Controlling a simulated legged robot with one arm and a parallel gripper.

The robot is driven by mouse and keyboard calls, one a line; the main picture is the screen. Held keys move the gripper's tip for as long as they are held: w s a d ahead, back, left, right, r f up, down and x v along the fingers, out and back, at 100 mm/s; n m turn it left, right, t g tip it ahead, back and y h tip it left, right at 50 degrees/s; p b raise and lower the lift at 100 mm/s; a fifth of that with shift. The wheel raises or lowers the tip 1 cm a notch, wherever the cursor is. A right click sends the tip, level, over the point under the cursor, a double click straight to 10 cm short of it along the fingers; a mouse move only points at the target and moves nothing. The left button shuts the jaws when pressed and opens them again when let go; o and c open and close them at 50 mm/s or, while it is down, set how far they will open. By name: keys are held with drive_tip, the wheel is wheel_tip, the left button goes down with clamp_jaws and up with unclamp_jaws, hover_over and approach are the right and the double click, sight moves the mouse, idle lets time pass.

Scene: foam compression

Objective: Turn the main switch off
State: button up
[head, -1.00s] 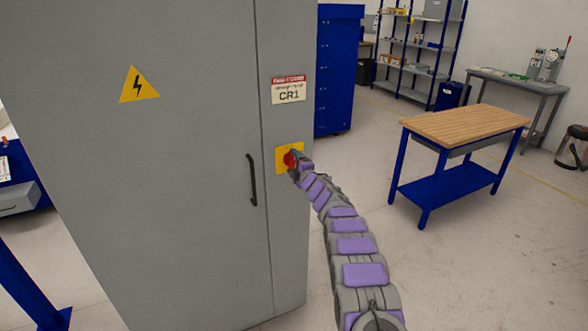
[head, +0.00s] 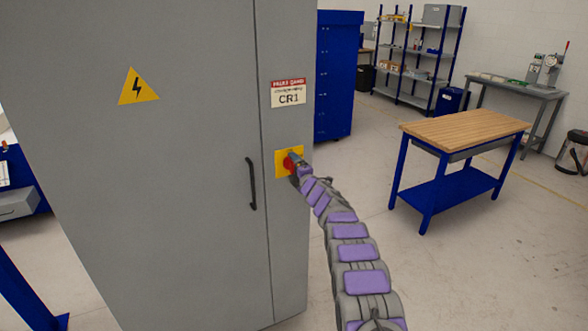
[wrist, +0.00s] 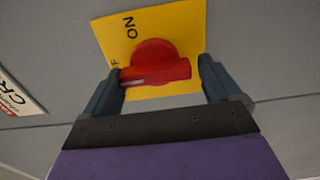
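The main switch is a red rotary handle (wrist: 155,66) on a yellow plate (wrist: 185,28) on the cabinet front; it also shows in the head view (head: 289,164). In the wrist view the handle lies nearly level across the picture, its white mark at the left end near a partly hidden label ending in "F". "ON" stands above the handle. My gripper (wrist: 158,70) has one finger on each side of the handle. The left finger is very close to the handle's marked end; contact cannot be told. A small gap shows at the right finger. My gripper also shows in the head view (head: 297,162).
The tall grey cabinet (head: 190,200) has a black door handle (head: 251,184) left of the switch and a CR1 label (head: 289,93) above it. A wooden-topped blue table (head: 465,128) stands to the right. Open floor lies between the table and cabinet.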

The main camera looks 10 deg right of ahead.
sight(293, 167)
drive_tip(key=shift+o, duration=0.8)
drive_tip(key=shift+a, duration=0.1)
drive_tip(key=shift+r, duration=0.1)
drive_tip(key=shift+s+d, duration=0.2)
drive_tip(key=shift+s, duration=0.1)
drive_tip(key=shift+b+v, duration=0.7)
drive_tip(key=shift+v, duration=0.85)
drive_tip(key=shift+s+r, duration=0.1)
drive_tip(key=shift+s, duration=0.3)
drive_tip(key=v, duration=1.2)
drive_tip(key=shift+s+d, duration=0.2)
drive_tip(key=shift+s, duration=0.05)
